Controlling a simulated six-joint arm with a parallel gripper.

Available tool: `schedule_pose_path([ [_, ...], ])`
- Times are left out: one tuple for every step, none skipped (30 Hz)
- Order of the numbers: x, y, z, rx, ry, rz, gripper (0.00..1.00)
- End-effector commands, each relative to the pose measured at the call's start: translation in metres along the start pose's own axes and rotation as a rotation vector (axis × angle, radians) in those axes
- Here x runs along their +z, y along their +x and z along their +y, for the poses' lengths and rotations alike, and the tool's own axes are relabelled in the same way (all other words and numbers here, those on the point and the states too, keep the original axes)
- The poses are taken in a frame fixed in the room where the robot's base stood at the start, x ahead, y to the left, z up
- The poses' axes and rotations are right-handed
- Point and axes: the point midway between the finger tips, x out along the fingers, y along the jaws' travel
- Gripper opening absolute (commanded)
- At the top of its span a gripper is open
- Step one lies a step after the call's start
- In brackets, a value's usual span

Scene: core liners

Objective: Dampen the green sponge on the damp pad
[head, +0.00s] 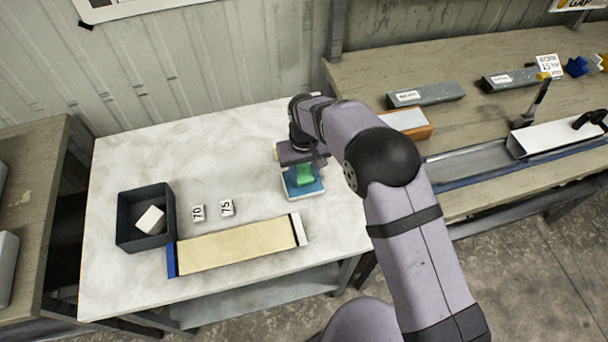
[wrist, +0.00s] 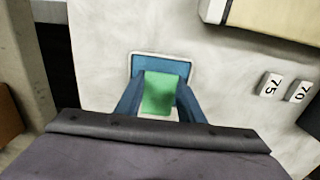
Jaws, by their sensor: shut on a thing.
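The green sponge (head: 304,174) is held between the fingers of my gripper (head: 303,170), over the damp pad. The damp pad (head: 303,188) is a blue square in a pale tray near the right side of the white table. In the wrist view, the green sponge (wrist: 160,92) sits between the two blue fingers of my gripper (wrist: 160,100), with the blue pad (wrist: 148,63) around and behind it. I cannot tell whether the sponge touches the pad. The gripper body hides part of the sponge.
A long cream core liner (head: 238,247) with blue and white ends lies at the front. Tags 70 (head: 198,213) and 75 (head: 227,207) lie behind it. A dark bin (head: 146,238) holding a white block stands left. The table's back left is clear.

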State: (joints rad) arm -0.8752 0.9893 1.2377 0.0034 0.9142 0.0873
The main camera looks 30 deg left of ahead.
Motion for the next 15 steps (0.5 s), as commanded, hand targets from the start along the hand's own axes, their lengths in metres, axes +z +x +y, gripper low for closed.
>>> schedule_pose_path([
  [0.0000, 0.0010, 0.0000, 0.000, 0.000, 0.000, 0.17],
  [0.0000, 0.0014, 0.0000, 0.000, 0.000, 0.000, 0.17],
  [0.0000, 0.0018, 0.0000, 0.000, 0.000, 0.000, 0.17],
  [0.0000, 0.0022, 0.0000, 0.000, 0.000, 0.000, 0.17],
  [0.0000, 0.0025, 0.0000, 0.000, 0.000, 0.000, 0.17],
  [-0.0001, 0.0029, 0.0000, 0.000, 0.000, 0.000, 0.17],
  [-0.0001, 0.0033, 0.0000, 0.000, 0.000, 0.000, 0.17],
  [-0.0001, 0.0036, 0.0000, 0.000, 0.000, 0.000, 0.17],
  [-0.0001, 0.0040, 0.0000, 0.000, 0.000, 0.000, 0.17],
  [-0.0001, 0.0043, 0.0000, 0.000, 0.000, 0.000, 0.17],
  [-0.0001, 0.0047, 0.0000, 0.000, 0.000, 0.000, 0.17],
  [-0.0001, 0.0051, 0.0000, 0.000, 0.000, 0.000, 0.17],
  [-0.0001, 0.0054, 0.0000, 0.000, 0.000, 0.000, 0.17],
  [-0.0001, 0.0057, 0.0000, 0.000, 0.000, 0.000, 0.17],
  [-0.0001, 0.0062, 0.0000, 0.000, 0.000, 0.000, 0.17],
])
